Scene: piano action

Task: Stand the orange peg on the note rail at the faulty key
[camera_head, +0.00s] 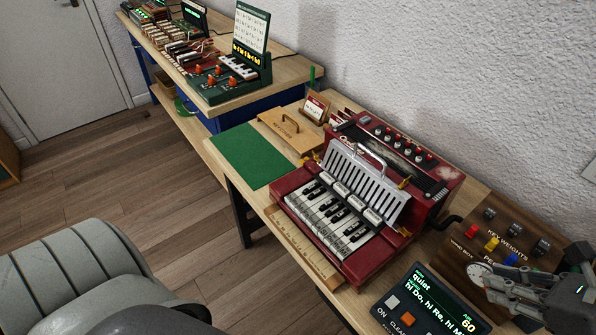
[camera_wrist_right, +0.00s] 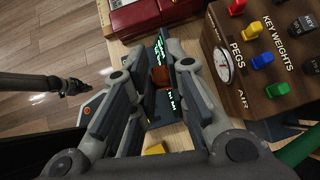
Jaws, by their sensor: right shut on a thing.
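My right gripper (camera_head: 487,284) is at the lower right of the head view, above the display box and the front of the peg board. It also shows in the right wrist view (camera_wrist_right: 161,72), shut on the orange peg (camera_wrist_right: 160,76), mostly hidden between its fingers. The red accordion-like keyboard (camera_head: 330,222) stands on the bench, apart from the gripper. The pale wooden note rail (camera_head: 300,250) runs along the front of its keys. No key stands out as faulty. My left gripper (camera_wrist_right: 72,86) shows small and dark at the left of the wrist view; its jaws are unclear.
The wooden peg board (camera_wrist_right: 240,75) holds red, yellow, blue and green pegs and key weights. The display box (camera_head: 432,300) sits in front of it. A green mat (camera_head: 235,156) and wooden box lid (camera_head: 291,130) lie beyond the keyboard. A chair (camera_head: 75,265) stands left.

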